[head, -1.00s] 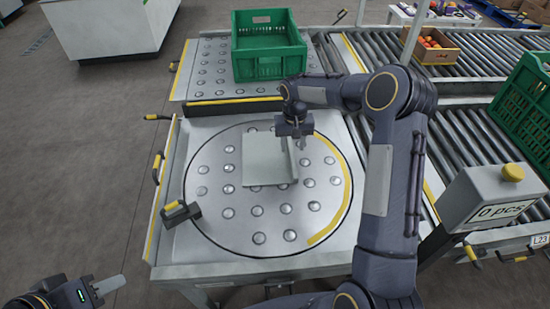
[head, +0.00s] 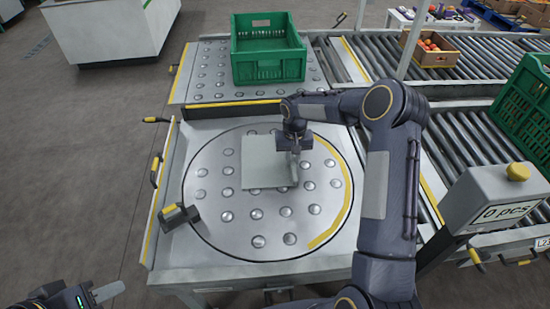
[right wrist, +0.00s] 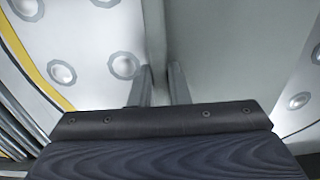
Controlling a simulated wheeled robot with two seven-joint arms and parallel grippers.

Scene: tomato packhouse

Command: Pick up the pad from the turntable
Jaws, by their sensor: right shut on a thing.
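The pad (head: 262,165) is a flat, pale grey-green square lying on the round, studded turntable (head: 222,222). A raised rib runs along the pad's right edge. My right gripper (head: 294,168) is at that edge, pointing down, shut on the rib. In the right wrist view the rib stands between the two dark fingers (right wrist: 162,85), with the pad's flat face (right wrist: 225,50) on the right. The fingers hide part of the rib. My left gripper (head: 108,291) is low at the far left, away from the turntable; its opening is unclear.
A green crate (head: 268,72) stands on the studded table behind the turntable. Roller conveyors (head: 455,150) run on the right, with another green crate (head: 527,105). A display box (head: 492,198) reads "0 pcs". A black-and-yellow handle (head: 178,215) stands at the turntable's left edge.

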